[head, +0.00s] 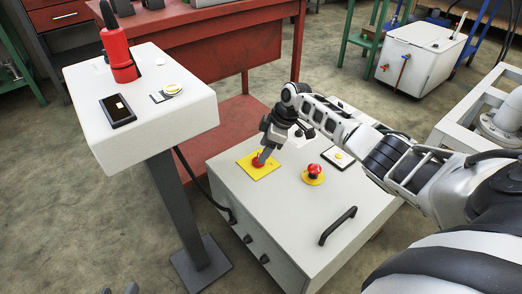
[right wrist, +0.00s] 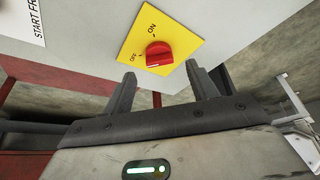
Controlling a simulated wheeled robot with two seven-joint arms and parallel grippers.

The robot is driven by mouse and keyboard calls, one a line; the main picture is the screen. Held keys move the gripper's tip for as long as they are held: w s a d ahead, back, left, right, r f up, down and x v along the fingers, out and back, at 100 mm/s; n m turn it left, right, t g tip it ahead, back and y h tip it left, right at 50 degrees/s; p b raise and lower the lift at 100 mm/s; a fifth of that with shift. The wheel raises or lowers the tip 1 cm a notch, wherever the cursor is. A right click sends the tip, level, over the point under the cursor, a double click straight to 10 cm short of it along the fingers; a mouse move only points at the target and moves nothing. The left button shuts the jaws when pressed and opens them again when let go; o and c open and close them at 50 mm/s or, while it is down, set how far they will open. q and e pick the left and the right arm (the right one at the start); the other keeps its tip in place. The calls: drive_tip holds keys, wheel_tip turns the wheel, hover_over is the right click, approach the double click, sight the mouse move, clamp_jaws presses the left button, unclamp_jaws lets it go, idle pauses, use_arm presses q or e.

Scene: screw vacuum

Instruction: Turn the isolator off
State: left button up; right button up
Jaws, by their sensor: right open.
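The isolator is a red rotary knob (right wrist: 159,55) on a yellow plate (right wrist: 185,40) marked ON and OFF. In the head view its yellow plate (head: 265,173) lies on top of the white cabinet. My right gripper (right wrist: 158,74) is open, its fingers spread to either side of the knob and just short of it in the right wrist view. In the head view my right gripper (head: 262,158) points down over the knob and partly covers it. A pale mark shows on the knob's lower edge; I cannot tell its exact setting.
A red emergency button (head: 314,170) on a yellow base and a black handle (head: 338,225) are on the cabinet (head: 290,215). A white pedestal (head: 165,125) with a red device (head: 118,52) stands at left. A red workbench (head: 215,45) is behind.

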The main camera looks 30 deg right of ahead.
use_arm(q)
drive_tip(key=f+p, duration=0.1)
drive_tip(key=a+f+g+y+p, duration=0.1)
drive_tip(key=f+g+p, duration=0.1)
drive_tip(key=shift+a+f, duration=0.1)
drive_tip(key=shift+a, duration=0.15)
use_arm(e)
drive_tip(key=v, duration=1.2)
drive_tip(key=shift+r, duration=0.15)
